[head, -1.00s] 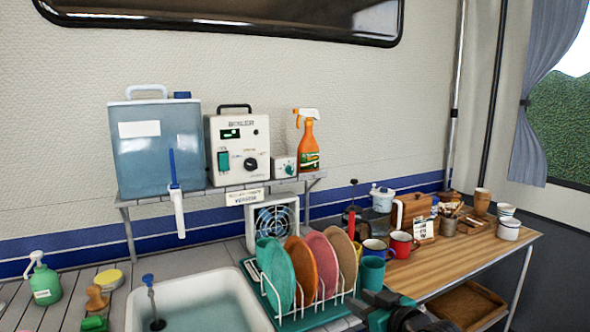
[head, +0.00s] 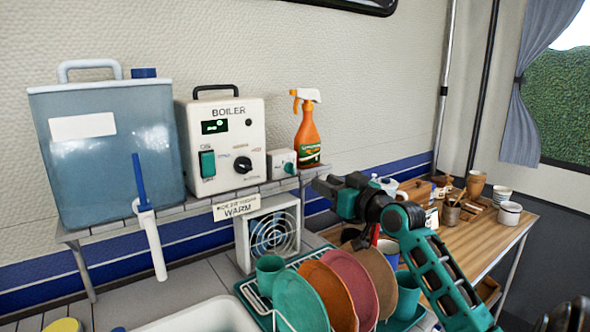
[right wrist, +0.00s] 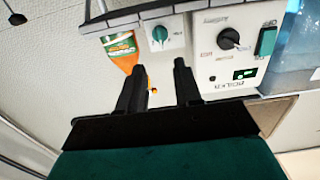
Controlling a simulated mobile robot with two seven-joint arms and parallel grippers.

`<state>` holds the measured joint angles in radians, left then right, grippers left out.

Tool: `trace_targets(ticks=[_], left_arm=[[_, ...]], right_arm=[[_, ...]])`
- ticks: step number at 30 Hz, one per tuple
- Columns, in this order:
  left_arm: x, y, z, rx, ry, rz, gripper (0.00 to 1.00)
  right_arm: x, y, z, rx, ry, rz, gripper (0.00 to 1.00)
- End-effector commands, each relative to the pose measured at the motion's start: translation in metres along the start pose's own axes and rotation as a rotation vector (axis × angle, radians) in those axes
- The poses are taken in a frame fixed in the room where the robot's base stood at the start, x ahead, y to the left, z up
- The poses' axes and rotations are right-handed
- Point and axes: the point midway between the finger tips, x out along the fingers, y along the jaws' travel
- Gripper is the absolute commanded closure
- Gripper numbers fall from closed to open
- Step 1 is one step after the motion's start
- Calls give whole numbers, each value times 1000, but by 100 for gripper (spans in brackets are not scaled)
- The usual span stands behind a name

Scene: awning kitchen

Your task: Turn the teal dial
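The teal dial (head: 289,167) is on the front of a small white box (head: 276,158) on the shelf, between the boiler and the orange spray bottle. It also shows in the right wrist view (right wrist: 159,33), where the scene is upside down. My right gripper (head: 318,184) is just right of the shelf's end, pointing toward the dial and apart from it. In the right wrist view its two black fingers (right wrist: 160,70) are spread with nothing between them, and the dial shows beyond the gap. My left gripper is not in view.
The boiler (head: 226,140) with a black knob and teal switch stands left of the box. The spray bottle (head: 308,135) stands close on the right. A water tank (head: 105,150) is at the shelf's left. A plate rack with plates (head: 330,285) and a fan (head: 270,235) are below.

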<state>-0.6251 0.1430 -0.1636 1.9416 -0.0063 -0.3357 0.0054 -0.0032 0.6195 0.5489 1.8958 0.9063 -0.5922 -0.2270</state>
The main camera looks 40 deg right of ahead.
Motion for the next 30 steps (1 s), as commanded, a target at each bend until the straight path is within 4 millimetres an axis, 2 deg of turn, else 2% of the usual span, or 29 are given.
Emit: trace_targets(ticks=[12, 18, 24, 30], left_arm=[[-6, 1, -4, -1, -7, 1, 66], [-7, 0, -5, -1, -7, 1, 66], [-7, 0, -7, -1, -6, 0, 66], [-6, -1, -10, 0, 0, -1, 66]], right_arm=[[70, 0, -2, 3, 1, 0, 66], [97, 0, -1, 2, 1, 0, 66], [111, -1, 0, 1, 0, -1, 66], [114, -1, 0, 0, -1, -1, 66]])
